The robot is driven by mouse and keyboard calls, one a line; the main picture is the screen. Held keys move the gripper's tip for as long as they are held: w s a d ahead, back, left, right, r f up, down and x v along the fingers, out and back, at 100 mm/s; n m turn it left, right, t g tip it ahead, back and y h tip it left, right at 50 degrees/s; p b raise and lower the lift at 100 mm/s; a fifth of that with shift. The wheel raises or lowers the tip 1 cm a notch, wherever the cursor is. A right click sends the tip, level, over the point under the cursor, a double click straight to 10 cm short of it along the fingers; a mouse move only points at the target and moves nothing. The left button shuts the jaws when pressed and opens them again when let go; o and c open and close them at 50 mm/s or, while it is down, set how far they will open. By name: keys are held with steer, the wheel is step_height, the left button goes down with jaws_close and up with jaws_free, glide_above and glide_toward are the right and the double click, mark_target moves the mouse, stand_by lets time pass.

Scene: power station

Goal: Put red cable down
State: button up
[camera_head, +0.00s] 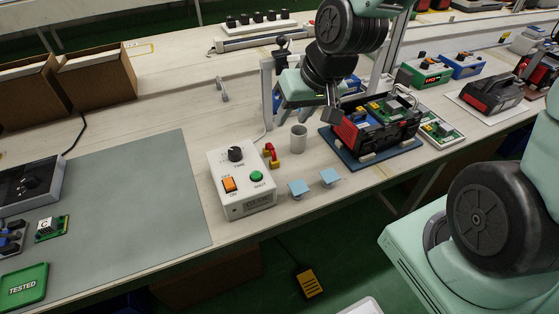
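My gripper (333,112) points down at the left end of a black and red power station unit (385,128), which sits on a dark blue mat (366,162). The gripper is small here and seen from the side, so its opening and anything between its fingers cannot be made out. A red patch (346,133) shows on the unit's left end just below the gripper; whether it is cable or casing is unclear. A small red and yellow item (270,155) stands beside the white tester box (241,178). No red cable is clearly distinguishable.
A metal cup (298,138) and two light blue pieces (299,188) (329,177) lie between tester and mat. A grey frame (267,92) stands behind. A green circuit board (441,132) lies to the right. The grey mat (140,190) at left has a wide bare area.

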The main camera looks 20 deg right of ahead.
steer(key=b, duration=0.4)
glide_toward(273, 149)
steer(key=x, duration=0.5)
steer(key=shift+s+a, duration=0.15)
steer(key=shift+x, duration=3.05)
steer(key=shift+r, duration=0.1)
jaws_close()
